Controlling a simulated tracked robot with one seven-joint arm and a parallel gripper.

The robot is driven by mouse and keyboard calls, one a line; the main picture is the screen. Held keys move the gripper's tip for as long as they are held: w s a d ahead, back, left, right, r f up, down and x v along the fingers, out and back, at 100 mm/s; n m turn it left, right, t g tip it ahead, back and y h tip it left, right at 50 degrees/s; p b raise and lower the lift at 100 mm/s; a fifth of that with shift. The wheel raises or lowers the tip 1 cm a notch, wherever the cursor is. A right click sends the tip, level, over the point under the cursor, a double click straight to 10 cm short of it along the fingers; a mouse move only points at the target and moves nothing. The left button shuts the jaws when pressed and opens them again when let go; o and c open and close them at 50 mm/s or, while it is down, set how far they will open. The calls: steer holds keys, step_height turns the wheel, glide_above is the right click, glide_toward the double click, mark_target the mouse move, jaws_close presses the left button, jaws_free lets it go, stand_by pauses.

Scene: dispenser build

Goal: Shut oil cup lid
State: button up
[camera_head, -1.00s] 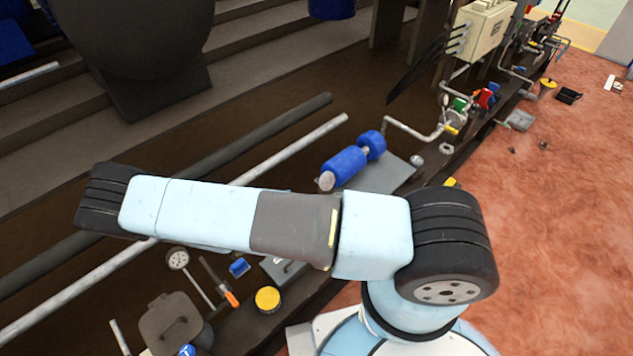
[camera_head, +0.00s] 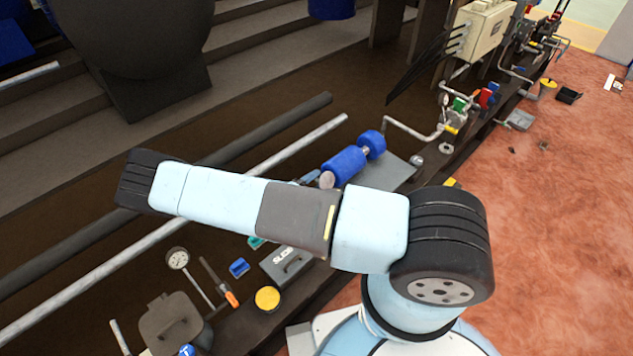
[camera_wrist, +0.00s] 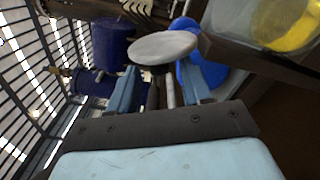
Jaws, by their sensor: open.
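In the wrist view my gripper (camera_wrist: 158,68) is open, with one blue-grey finger on each side of a metal stem. A pale round disc (camera_wrist: 163,46) sits on or in front of that stem, just beyond the fingertips. I cannot tell whether this disc is the oil cup lid, or whether a finger touches it. In the head view my arm hides most of the gripper. A blue-grey piece shows behind the arm near the pale end of a blue roller (camera_head: 345,166). No oil cup can be clearly made out in either view.
A lidded grey container (camera_head: 172,322), a dial gauge (camera_head: 177,258), a yellow-topped round tin (camera_head: 267,298) and a grey labelled box (camera_head: 287,266) stand along the ledge. Pipes run behind them. Valves (camera_head: 460,112) stand at the right. The reddish floor (camera_head: 560,220) is mostly clear.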

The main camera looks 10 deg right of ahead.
steer(key=shift+w+d, duration=0.15)
steer(key=shift+d, duration=0.1)
steer(key=shift+c, duration=0.4)
jaws_close()
